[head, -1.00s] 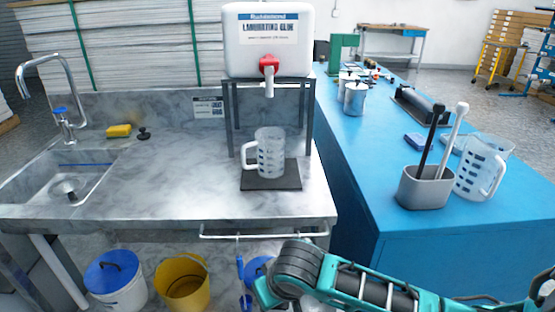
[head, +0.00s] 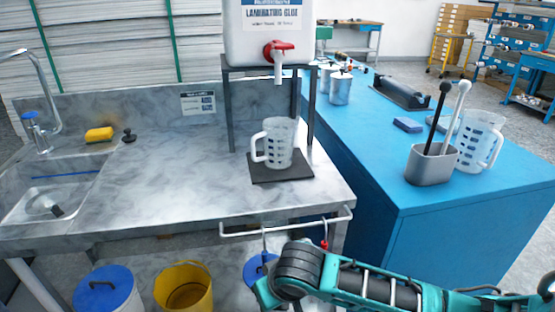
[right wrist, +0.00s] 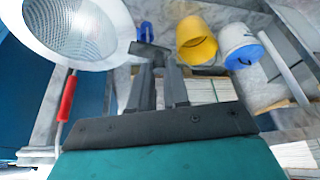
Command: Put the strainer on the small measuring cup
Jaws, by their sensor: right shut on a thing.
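A clear measuring cup with a handle (head: 279,144) stands upright on a dark mat (head: 281,171) under the glue tap. A second, similar measuring cup (head: 482,140) stands on the blue bench. In the right wrist view the strainer (right wrist: 75,28), a pale mesh cone with a wide rim, is large at the upper left. My right gripper (right wrist: 152,48) is shut at the strainer's rim; the exact grip point is hard to see. In the head view my right gripper (head: 268,293) is low in front of the counter, below the rail. My left gripper is out of view.
A rail (head: 285,223) runs along the counter's front, with a red-handled tool (right wrist: 67,98) hanging there. The glue container (head: 268,30) sits on a dark stand. A grey holder (head: 431,165) is on the bench. A yellow bucket (head: 184,288) is below. The counter's middle is clear.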

